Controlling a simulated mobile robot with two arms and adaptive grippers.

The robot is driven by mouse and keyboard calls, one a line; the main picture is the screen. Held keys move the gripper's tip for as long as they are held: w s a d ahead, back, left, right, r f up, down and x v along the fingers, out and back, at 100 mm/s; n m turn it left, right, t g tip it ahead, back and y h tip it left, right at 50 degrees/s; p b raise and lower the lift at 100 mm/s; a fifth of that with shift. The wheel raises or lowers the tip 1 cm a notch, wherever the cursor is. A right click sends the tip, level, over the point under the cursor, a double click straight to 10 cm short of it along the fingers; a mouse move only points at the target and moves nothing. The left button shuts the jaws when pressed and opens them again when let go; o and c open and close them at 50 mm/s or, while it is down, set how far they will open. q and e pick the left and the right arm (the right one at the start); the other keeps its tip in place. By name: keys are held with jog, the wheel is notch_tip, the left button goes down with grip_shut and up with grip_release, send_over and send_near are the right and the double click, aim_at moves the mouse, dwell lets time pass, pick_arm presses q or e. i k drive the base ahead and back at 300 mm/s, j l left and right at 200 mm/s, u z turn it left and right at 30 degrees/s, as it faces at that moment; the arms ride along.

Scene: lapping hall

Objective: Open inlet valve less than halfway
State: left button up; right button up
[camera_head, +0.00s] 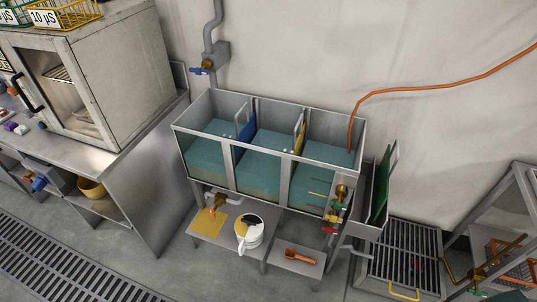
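A grey pipe (209,35) runs down the wall to a box behind the left end of the three-compartment tank (232,181). A brass valve (207,64) with a blue lever handle (199,71) sits there; the lever sticks out to the left, roughly level. No label shows that names it the inlet valve, and I cannot tell how far open it is. More brass valves (341,191), with green, yellow and red handles, are stacked at the tank's front right. The compartments hold teal liquid. Neither of my grippers is in view.
A steel cabinet (122,75) stands on a bench (75,150) at left. Below the tank, low tables carry a white jug (250,238), a yellow cloth (208,223) and an orange scoop (300,256). An orange hose (430,88) enters the tank. A floor grate (65,270) lies at lower left.

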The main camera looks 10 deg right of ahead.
aim_at(200, 72)
jog(key=i+j, duration=0.15)
jog(key=i, duration=0.25)
jog(key=i+j, duration=0.15)
jog(key=i, duration=0.2)
jog(key=i+j, duration=0.15)
jog(key=i, duration=0.25)
jog(key=z, duration=0.05)
